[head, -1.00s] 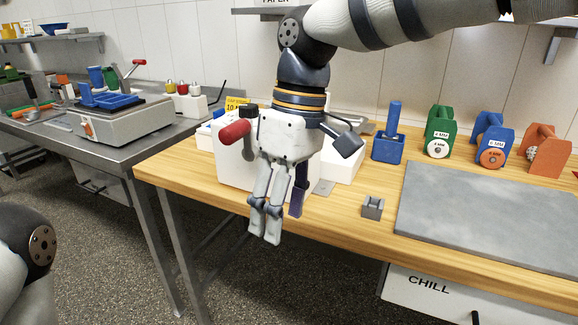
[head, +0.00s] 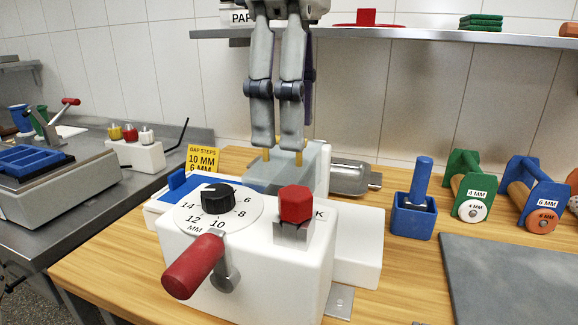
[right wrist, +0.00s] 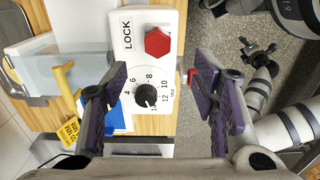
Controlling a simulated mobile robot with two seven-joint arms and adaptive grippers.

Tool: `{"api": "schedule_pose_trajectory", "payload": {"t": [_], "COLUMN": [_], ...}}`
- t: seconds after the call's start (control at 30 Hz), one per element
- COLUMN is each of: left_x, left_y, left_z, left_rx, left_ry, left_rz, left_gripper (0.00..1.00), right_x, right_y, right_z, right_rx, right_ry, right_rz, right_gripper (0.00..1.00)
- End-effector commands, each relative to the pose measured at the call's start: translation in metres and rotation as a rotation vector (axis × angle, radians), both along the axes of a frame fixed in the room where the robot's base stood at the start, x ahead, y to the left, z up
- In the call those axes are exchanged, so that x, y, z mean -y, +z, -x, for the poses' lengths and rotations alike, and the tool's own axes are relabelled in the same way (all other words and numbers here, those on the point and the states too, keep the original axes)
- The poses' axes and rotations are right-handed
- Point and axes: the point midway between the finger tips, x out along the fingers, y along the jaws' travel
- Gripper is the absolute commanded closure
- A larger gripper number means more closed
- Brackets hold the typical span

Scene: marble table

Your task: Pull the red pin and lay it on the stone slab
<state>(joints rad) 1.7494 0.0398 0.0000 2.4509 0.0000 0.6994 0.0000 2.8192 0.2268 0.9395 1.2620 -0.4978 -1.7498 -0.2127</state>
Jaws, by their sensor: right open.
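The red pin, a hexagonal red head (head: 296,205), stands upright in a grey metal collar on the white machine (head: 270,270). In the right wrist view the red pin (right wrist: 157,43) sits beside the word LOCK. My right gripper (head: 277,143) hangs fingers down above and behind the machine. It is open and empty; its two fingers (right wrist: 148,85) are spread wide in the right wrist view, with the pin ahead between them. The stone slab (head: 520,285), flat, grey and bare, lies at the right. My left gripper is not in view.
A black dial (head: 217,199) and a red-handled lever (head: 195,266) sit close to the pin. A clear guard (head: 290,168) stands behind it. A blue block with a post (head: 413,215) and coloured gauges (head: 470,190) stand at the back right.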

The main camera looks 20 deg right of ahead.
Motion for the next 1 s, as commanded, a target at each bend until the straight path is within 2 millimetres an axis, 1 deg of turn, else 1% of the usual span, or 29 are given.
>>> {"api": "schedule_pose_trajectory", "payload": {"t": [0.03,0.1,0.2,0.3,0.4,0.5,0.73,0.77,0.8,0.87,0.9,0.97,1.0], "left_x": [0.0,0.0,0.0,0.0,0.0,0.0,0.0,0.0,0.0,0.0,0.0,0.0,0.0], "left_y": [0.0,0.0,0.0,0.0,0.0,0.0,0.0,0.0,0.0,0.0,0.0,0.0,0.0], "left_z": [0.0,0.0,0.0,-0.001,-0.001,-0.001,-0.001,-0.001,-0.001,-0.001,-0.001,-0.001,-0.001], "left_rx": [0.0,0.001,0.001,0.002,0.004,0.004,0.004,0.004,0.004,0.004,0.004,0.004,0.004], "left_ry": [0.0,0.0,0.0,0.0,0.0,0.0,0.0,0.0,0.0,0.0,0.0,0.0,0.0], "left_rz": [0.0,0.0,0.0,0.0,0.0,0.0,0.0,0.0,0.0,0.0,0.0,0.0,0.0], "left_gripper": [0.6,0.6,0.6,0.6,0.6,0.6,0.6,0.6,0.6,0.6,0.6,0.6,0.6], "right_x": [0.001,0.001,0.001,0.001,0.001,0.0,0.0,0.0,0.0,0.0,0.0,0.0,0.0], "right_y": [-0.013,-0.032,-0.055,-0.074,-0.086,-0.092,-0.093,-0.093,-0.093,-0.093,-0.093,-0.093,-0.093], "right_z": [0.0,0.0,0.0,0.0,-0.001,-0.001,-0.001,-0.001,-0.001,-0.001,-0.001,-0.001,-0.001], "right_rx": [-0.006,-0.006,-0.006,-0.004,-0.001,0.0,0.001,0.001,0.001,0.0,0.0,0.0,0.0], "right_ry": [0.002,0.002,0.001,0.0,-0.001,-0.002,-0.002,-0.002,-0.002,-0.002,-0.002,-0.002,-0.002], "right_rz": [0.002,0.002,0.001,0.0,0.0,-0.001,-0.001,-0.001,-0.001,0.0,0.0,0.0,0.0], "right_gripper": [0.46,0.46,0.46,0.46,0.46,0.46,0.46,0.49,0.58,0.71,0.8,0.94,0.98]}}
